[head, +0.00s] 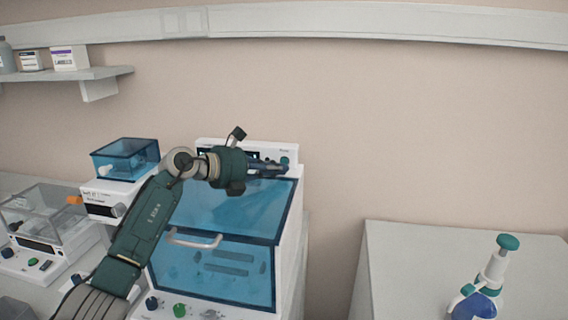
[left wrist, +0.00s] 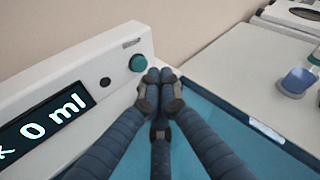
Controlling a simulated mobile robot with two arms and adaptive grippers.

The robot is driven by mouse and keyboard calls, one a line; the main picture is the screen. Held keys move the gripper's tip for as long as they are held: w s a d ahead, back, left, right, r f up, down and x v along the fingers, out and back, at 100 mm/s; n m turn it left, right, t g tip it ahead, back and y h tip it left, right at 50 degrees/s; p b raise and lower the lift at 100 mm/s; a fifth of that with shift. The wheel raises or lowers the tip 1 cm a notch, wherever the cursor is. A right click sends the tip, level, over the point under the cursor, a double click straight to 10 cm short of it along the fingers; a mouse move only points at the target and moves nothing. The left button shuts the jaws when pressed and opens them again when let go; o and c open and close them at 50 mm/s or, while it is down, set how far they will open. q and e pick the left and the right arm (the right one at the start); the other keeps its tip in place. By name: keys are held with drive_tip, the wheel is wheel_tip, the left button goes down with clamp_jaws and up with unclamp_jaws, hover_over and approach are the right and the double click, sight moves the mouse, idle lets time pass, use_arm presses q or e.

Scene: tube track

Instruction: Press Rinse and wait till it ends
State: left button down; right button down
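A round green button (left wrist: 138,62) sits near the right end of a white panel (left wrist: 118,70) in the left wrist view, beside a small dark knob (left wrist: 105,82). The panel's display (left wrist: 45,125) reads "0 ml". In the head view the green button (head: 285,160) is at the panel's right end, above the blue-lidded machine (head: 225,255). My left gripper (left wrist: 160,78) is shut and empty, its fingertips together just beside and below the button. I cannot tell if they touch it. It shows in the head view (head: 282,169) too. My right gripper is not in view.
The machine's blue lid (head: 262,205) is closed under my left arm. A small blue-topped device (head: 125,158) and a clear box device (head: 45,215) stand to the left. A bottle with a green-topped dispenser (head: 490,275) stands on the right-hand bench (head: 420,250).

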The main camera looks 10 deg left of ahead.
sight(274, 188)
use_arm(q)
drive_tip(key=shift+w, duration=0.15)
idle(0.7)
drive_tip(key=shift+w, duration=0.25)
drive_tip(key=shift+w, duration=0.4)
idle(0.6)
idle(0.3)
drive_tip(key=shift+s+p, duration=0.3)
drive_tip(key=shift+s, duration=0.55)
drive_tip(key=shift+s, duration=0.5)
drive_tip(key=shift+s+p, duration=0.5)
drive_tip(key=shift+s, duration=1.5)
drive_tip(key=shift+r, duration=0.1)
